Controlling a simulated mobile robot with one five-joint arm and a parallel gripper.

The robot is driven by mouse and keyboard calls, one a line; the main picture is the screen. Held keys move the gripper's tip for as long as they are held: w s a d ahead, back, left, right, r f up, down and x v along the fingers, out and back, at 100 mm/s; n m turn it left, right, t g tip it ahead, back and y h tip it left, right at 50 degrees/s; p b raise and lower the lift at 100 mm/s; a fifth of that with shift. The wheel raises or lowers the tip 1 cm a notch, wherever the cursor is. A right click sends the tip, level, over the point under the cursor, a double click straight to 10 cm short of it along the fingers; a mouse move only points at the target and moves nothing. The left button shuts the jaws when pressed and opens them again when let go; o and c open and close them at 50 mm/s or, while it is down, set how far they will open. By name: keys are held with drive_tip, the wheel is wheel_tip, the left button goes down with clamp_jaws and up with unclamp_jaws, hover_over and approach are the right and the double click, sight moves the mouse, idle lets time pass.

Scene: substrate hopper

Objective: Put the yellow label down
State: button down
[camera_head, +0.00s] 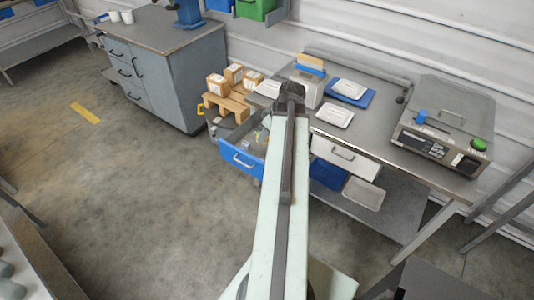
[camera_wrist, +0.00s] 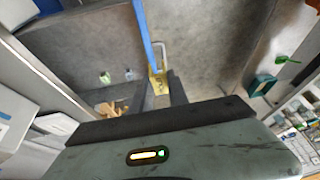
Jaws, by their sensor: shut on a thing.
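The yellow label (camera_wrist: 157,84) shows in the wrist view between the dark fingertips of my gripper (camera_wrist: 163,92), which is shut on it. It is small, with dark marks on its face. In the wrist view it appears beside the blue drawer front (camera_wrist: 145,38) and its handle; I cannot tell its height above the drawer. In the head view my gripper (camera_head: 291,91) is over the left part of the bench, and the label is hidden there. The open blue drawer (camera_head: 240,161) sits below and left of my gripper, with small items inside.
Cardboard boxes (camera_head: 233,75) stand left of my gripper. White trays (camera_head: 334,115) and a blue tray (camera_head: 366,99) lie on the bench (camera_head: 383,118). A machine (camera_head: 440,125) stands at the right. A white drawer (camera_head: 345,156) is below the bench top.

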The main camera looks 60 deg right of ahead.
drive_tip(key=d+f+h+b, duration=0.1)
drive_tip(key=d+f+b, duration=1.15)
drive_tip(key=f, duration=0.35)
drive_tip(key=shift+m, duration=0.3)
drive_tip(key=f+b, duration=1)
drive_tip(key=b, duration=0.1)
drive_tip(key=shift+w+a+f, duration=0.25)
drive_tip(key=shift+a, duration=0.15)
drive_tip(key=c, duration=1.3)
unclamp_jaws()
drive_tip(key=shift+r, duration=0.1)
drive_tip(key=shift+r+p, duration=0.55)
drive_tip(key=shift+p, duration=0.15)
drive_tip(key=p+v, duration=1)
drive_tip(key=v, duration=0.1)
drive_tip(key=shift+s+r, duration=0.1)
drive_tip(key=shift+s, duration=0.15)
